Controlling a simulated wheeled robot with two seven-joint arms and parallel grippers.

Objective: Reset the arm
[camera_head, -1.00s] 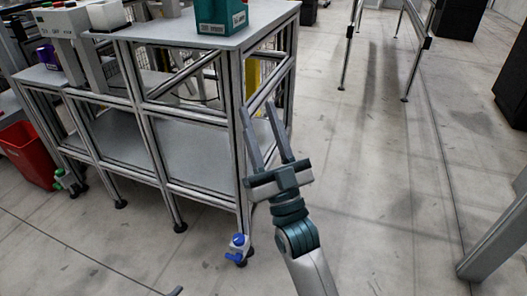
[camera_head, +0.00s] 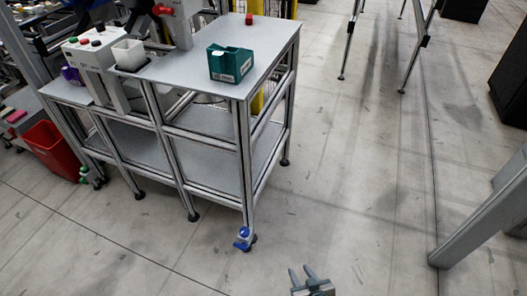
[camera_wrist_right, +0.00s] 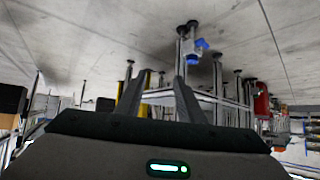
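My right gripper (camera_head: 304,275) shows at the bottom edge of the head view, low over the floor in front of the workbench. Its two fingers are apart with nothing between them. In the right wrist view the same gripper (camera_wrist_right: 158,95) has its fingers spread and empty, and the picture is upside down. The rest of the right arm is below the head view's edge. My left gripper is not in the head view.
A metal-framed workbench (camera_head: 215,72) stands at the left, with a green bin (camera_head: 230,64) on top. A red bin (camera_head: 52,148) is at the far left. A grey beam (camera_head: 480,215) is at the right. The floor (camera_head: 350,190) between is clear.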

